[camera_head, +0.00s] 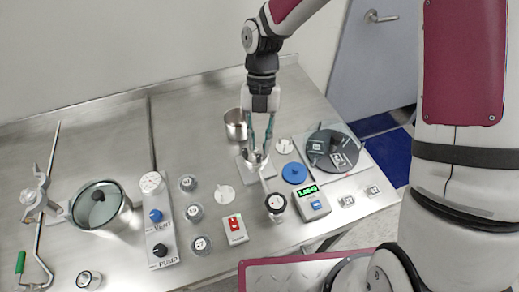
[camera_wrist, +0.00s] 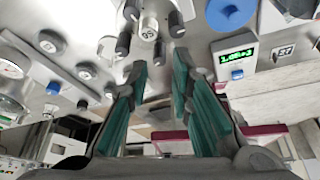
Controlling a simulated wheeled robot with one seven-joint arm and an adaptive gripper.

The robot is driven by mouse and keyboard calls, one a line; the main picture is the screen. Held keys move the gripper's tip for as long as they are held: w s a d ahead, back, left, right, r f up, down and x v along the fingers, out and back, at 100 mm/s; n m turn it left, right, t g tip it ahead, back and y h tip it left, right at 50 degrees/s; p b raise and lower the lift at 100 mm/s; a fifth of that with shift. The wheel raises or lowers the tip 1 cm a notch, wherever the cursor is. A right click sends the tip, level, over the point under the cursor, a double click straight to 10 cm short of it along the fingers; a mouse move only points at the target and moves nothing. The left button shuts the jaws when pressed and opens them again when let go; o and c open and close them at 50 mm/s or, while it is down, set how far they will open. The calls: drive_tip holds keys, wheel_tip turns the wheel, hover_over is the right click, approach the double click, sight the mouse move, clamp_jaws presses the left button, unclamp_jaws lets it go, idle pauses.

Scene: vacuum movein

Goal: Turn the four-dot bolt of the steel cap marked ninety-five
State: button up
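In the wrist view a steel cap (camera_wrist: 149,28) shows at the top centre with a small number label that may read 95. Several black bolt-like knobs (camera_wrist: 124,45) stick out around it. Dot marks on them are too small to tell. A bar runs from there to a dark round knob (camera_head: 275,203).
A readout box (camera_head: 312,203), a blue disc (camera_head: 294,173) and a dark round plate (camera_head: 332,150) stand to the right. A steel cup (camera_head: 236,125) is behind my gripper. Numbered jars (camera_head: 195,213), a red-switch box (camera_head: 235,229) and the vent/pump panel (camera_head: 158,225) are left.

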sight(259, 154)
drive_tip(key=shift+x, duration=1.7)
clamp_jaws()
drive_tip(key=shift+m+p, duration=0.3)
drive_tip(key=shift+m, duration=0.1)
drive_tip(key=m+y+p, duration=0.1)
drive_tip(key=m, duration=0.1)
drive_tip(key=shift+d+r+m+t, duration=0.1)
drive_tip(key=shift+m+t, duration=0.2)
drive_tip(key=shift+m+y+p, duration=0.45)
drive_tip(key=shift+m+y, duration=0.05)
drive_tip(key=shift+m, duration=0.6)
drive_tip(key=shift+m+t, duration=0.3)
